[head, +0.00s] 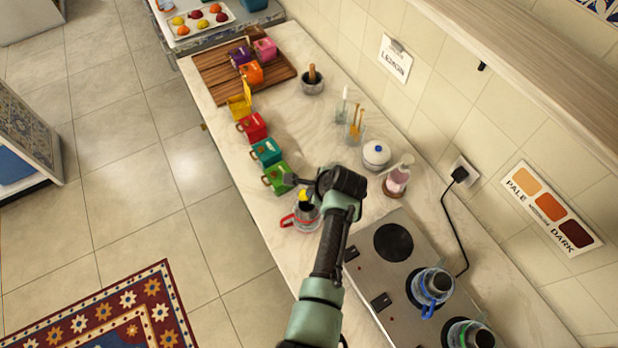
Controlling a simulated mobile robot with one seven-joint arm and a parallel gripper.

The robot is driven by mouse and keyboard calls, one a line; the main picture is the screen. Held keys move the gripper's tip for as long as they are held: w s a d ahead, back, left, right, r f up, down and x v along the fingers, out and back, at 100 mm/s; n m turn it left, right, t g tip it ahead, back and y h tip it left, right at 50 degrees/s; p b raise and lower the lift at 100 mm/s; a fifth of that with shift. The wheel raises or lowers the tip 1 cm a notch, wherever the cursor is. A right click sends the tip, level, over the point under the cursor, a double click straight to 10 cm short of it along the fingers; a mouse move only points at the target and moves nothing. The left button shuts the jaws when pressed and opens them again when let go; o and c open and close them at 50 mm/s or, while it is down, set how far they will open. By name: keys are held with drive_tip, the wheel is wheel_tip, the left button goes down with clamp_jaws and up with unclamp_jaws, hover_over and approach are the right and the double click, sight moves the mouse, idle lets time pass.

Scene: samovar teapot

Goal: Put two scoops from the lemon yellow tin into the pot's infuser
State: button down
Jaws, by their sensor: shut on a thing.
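The lemon yellow tin (239,105) stands on the counter with its lid raised, in a row of coloured tins. The pot (303,217), a glass and metal one with a red handle, stands on the counter left of the hob. A small yellow patch (304,196) shows at its top; I cannot tell whether this is the infuser, tea or part of a tool. My gripper (303,184) is over the far side of the pot, shut on what seems to be a scoop, mostly hidden by the gripper. The inside of the pot is hidden.
Red (252,127), teal (266,152) and green (276,178) tins line the counter's left edge. A glass of wooden tools (355,130), a white lidded jar (376,154) and a pump bottle (397,178) stand to the right. The hob (375,270) holds a blue-handled pot (433,288).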

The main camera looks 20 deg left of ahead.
drive_tip(key=t+y+b, duration=0.1)
drive_tip(key=b, duration=0.1)
drive_tip(key=s+d+f+t+y+b, duration=0.1)
drive_tip(key=b, duration=0.1)
drive_tip(key=d+y+b, duration=0.1)
drive_tip(key=b, duration=0.2)
drive_tip(key=shift+s+d+f+t+y, duration=0.15)
drive_tip(key=shift+s+f+t+y, duration=0.15)
drive_tip(key=shift+s+t, duration=0.1)
drive_tip(key=y+b, duration=0.1)
drive_tip(key=b, duration=0.2)
drive_tip(key=d+t+b, duration=0.1)
drive_tip(key=b, duration=0.2)
drive_tip(key=shift+s+f+y, duration=0.35)
drive_tip(key=shift+y, duration=0.05)
drive_tip(key=r+p, duration=0.1)
drive_tip(key=p, duration=0.1)
drive_tip(key=shift+w+a+p, duration=0.1)
drive_tip(key=shift+a+p, duration=0.1)
drive_tip(key=shift+p, duration=0.15)
drive_tip(key=shift+w+a+r+h+p, duration=0.15)
drive_tip(key=shift+h+p, duration=0.25)
drive_tip(key=shift+p, duration=0.45)
drive_tip(key=shift+w+a+r+g+h+p, duration=0.1)
drive_tip(key=shift+a+r+g+h+p, duration=0.15)
drive_tip(key=shift+p, duration=0.65)
drive_tip(key=shift+w+g+h+p, duration=0.1)
drive_tip(key=shift+g+h+p, duration=0.2)
drive_tip(key=shift+p, duration=0.55)
